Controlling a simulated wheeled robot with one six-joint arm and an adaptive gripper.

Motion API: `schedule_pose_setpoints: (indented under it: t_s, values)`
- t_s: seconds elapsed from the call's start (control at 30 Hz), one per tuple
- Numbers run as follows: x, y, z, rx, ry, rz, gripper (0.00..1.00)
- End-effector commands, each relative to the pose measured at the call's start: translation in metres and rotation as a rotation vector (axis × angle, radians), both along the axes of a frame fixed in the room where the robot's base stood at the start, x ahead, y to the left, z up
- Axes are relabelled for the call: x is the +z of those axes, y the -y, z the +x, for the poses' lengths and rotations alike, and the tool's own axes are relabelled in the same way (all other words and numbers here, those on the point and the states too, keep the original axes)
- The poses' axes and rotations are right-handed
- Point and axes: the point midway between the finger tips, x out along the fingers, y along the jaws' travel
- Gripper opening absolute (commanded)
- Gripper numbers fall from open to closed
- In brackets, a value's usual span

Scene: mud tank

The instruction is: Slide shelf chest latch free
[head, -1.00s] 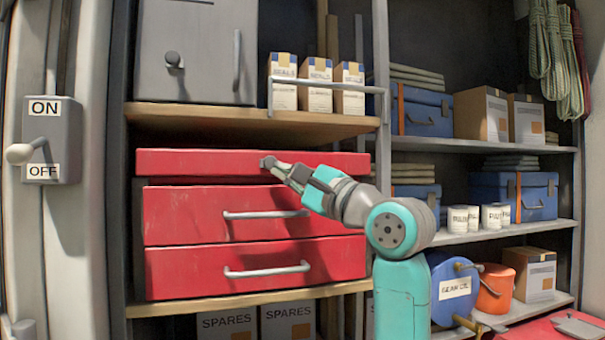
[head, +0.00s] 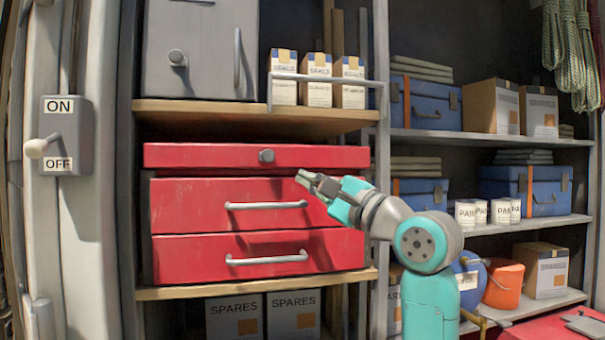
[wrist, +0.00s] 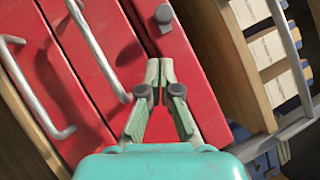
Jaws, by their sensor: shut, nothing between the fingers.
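A red chest (head: 180,225) stands on the wooden shelf, with two handled drawers below a shallow top section (head: 200,156). A small grey latch knob (head: 267,156) sits on the front of that top section and also shows near the top of the wrist view (wrist: 163,14). My gripper (head: 303,178) is just below and right of the knob, apart from it. In the wrist view the fingertips (wrist: 159,72) are together and empty, in front of the top section near its seam with the upper drawer.
The upper shelf board (head: 250,116) overhangs the chest closely, with a wire rail (head: 325,82) and boxes above. The upper drawer handle (head: 265,205) sticks out below my gripper. A shelf post (head: 381,90) stands to the right. An ON/OFF lever (head: 40,148) is at far left.

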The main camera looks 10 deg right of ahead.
Motion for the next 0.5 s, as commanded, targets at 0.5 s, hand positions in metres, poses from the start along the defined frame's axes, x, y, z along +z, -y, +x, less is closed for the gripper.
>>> schedule_pose_setpoints:
  t_s: [0.5]
  values:
    - [-0.022, 0.036, -0.056, -0.003, 0.0, 0.0, 0.0]
